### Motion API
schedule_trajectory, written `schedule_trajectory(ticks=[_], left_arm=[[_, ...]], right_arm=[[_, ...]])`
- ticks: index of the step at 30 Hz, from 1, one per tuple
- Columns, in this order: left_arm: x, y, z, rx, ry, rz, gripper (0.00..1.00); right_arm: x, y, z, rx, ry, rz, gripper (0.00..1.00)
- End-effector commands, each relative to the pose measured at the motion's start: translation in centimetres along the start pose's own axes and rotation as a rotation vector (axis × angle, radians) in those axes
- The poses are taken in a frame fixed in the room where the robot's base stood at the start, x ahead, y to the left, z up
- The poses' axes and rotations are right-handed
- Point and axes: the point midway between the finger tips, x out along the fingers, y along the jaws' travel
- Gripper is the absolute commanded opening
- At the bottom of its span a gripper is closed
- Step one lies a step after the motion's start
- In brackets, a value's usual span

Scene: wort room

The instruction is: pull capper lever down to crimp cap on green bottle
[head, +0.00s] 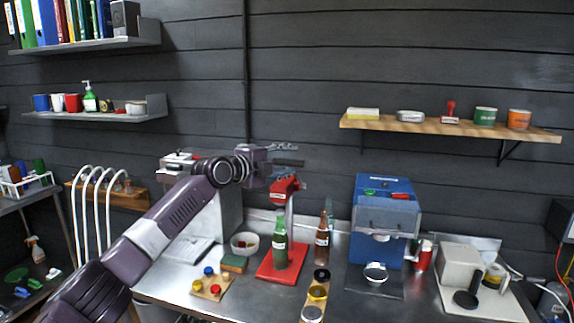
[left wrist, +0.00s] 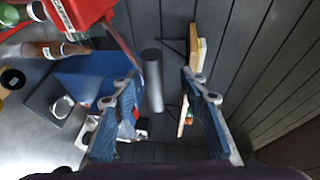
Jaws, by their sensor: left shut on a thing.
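The red bench capper (head: 284,187) stands on the metal counter with its red base (head: 270,272) below. The green bottle (head: 281,240) is upright on that base under the capper head; its cap is too small to make out. My left gripper (head: 284,154) is level, above the capper head, shut on the capper's dark lever grip (head: 290,162). In the left wrist view the grip (left wrist: 152,82) lies between the two blue fingers, with the red capper head (left wrist: 80,14) at upper left. The lever is raised. My right gripper is not in view.
A brown bottle (head: 322,240) stands right of the capper, near a blue machine (head: 385,215). Bowl (head: 244,243), sponge (head: 233,264) and a small board with coloured caps (head: 212,285) are at left. A wooden shelf (head: 450,128) is on the wall.

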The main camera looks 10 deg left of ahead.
Motion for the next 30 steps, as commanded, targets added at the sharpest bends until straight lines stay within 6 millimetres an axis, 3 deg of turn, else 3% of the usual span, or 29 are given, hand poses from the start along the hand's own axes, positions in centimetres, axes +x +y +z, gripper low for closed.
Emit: schedule_trajectory(ticks=[1,14,20,30], left_arm=[[-0.1,-0.7,0.0,0.001,-0.001,-0.014,0.33],[-0.6,-0.4,-0.1,-0.001,0.002,-0.011,0.33],[-2.6,-0.2,0.0,0.002,0.001,-0.007,0.33],[-7.8,0.0,0.1,0.001,0.000,-0.003,0.33]], right_arm=[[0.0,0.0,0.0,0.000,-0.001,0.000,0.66],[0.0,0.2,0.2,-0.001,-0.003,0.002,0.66],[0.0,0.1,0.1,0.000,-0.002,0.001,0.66],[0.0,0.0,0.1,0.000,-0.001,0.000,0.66]])
